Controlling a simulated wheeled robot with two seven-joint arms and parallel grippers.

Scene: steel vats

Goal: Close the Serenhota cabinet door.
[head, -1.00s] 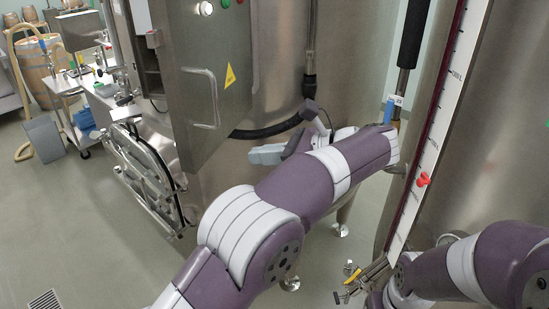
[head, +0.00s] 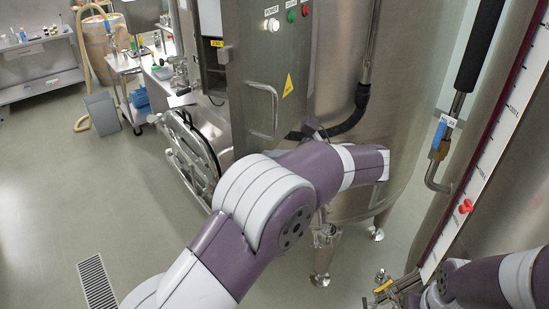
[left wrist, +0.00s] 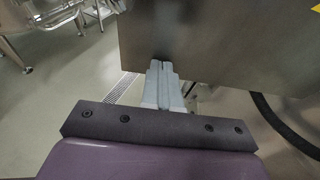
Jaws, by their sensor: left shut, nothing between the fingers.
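The cabinet door (head: 249,65) is a steel panel with a bar handle (head: 265,110) and a yellow warning triangle. It stands open, with part of the cabinet interior (head: 210,48) showing to its left. In the left wrist view, the lower part of a steel panel, apparently this door (left wrist: 215,45), fills the upper right. My left gripper (left wrist: 162,66) is shut and empty, its fingertips at the panel's lower edge; I cannot tell whether they touch. In the head view my own arm hides this gripper. My right arm shows at the lower right, but its gripper is not visible.
A large steel vat (head: 400,90) stands behind the door, with a black hose (head: 350,118) in front. A round hatch (head: 190,150) stands open at left. A scale with a red marker (head: 465,206) is at right. The floor at left is clear around a drain grate (head: 97,284).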

